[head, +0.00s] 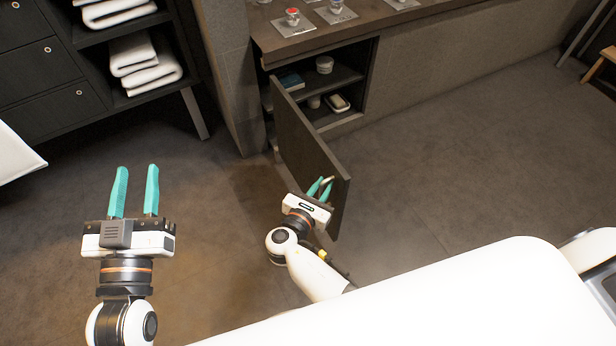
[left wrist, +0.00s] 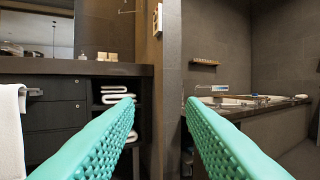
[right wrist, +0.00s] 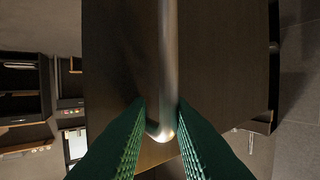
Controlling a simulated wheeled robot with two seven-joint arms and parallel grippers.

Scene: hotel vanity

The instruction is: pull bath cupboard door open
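The bath cupboard door (head: 308,150) is a dark panel that stands swung well out from the cupboard (head: 345,85) under the counter. My right gripper (head: 321,187) is at the door's free edge, by its handle (head: 327,181). In the right wrist view the metal bar handle (right wrist: 167,70) runs down between the green fingertips, with its bent end at the tips. The fingers look closed around the handle; their contact is partly hidden. My left gripper (head: 137,190) is open and empty, raised over the floor at the left, away from the door.
Inside the cupboard are a cup (head: 324,64), a dark blue box (head: 291,81) and a soap-like item (head: 338,102). A dark shelf unit with folded white towels (head: 145,62) stands at the upper left. The floor (head: 450,150) right of the door is clear.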

